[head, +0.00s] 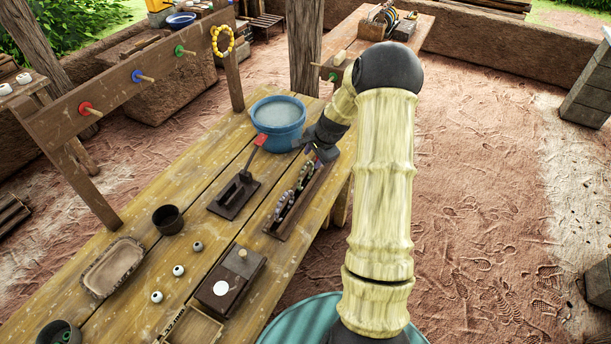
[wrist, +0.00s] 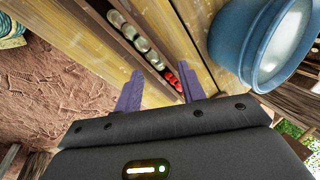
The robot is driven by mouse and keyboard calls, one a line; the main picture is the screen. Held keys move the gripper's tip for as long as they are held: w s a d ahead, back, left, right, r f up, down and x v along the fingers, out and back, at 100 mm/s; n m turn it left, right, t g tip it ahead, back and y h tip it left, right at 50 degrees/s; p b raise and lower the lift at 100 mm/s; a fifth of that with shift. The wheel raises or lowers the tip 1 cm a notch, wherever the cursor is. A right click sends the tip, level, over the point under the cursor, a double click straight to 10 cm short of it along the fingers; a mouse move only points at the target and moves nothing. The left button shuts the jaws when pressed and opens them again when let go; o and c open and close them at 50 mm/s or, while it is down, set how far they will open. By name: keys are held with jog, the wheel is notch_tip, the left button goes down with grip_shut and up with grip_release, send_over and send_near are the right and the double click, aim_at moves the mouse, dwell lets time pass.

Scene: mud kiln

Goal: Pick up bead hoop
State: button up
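A yellow bead hoop (head: 222,41) hangs on a peg of the wooden rail at the back left. More beaded hoops (head: 290,195) stand close together in a narrow wooden rack on the table. In the wrist view, pale grey-green beads (wrist: 143,42) and red beads (wrist: 172,77) show in its slot. My gripper (head: 320,152) is over the rack's far end, beside the blue basin. In the wrist view my gripper (wrist: 161,68) has its two purple fingers apart, with the rack's beads showing between them. Contact with the beads cannot be told.
The narrow rack (head: 308,209) lies along the table's right edge. A blue basin (head: 278,118) of water stands close to my gripper and in the wrist view (wrist: 233,40). A dark tool block (head: 232,195), a dark box (head: 228,280) and a dark cup (head: 168,219) are nearer.

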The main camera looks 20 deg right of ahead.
aim_at(310, 165)
jog(key=shift+p+x, duration=0.55)
jog(key=shift+x, duration=1.75)
jog(key=shift+a, duration=0.15)
jog(key=shift+s, duration=0.1)
grip_shut()
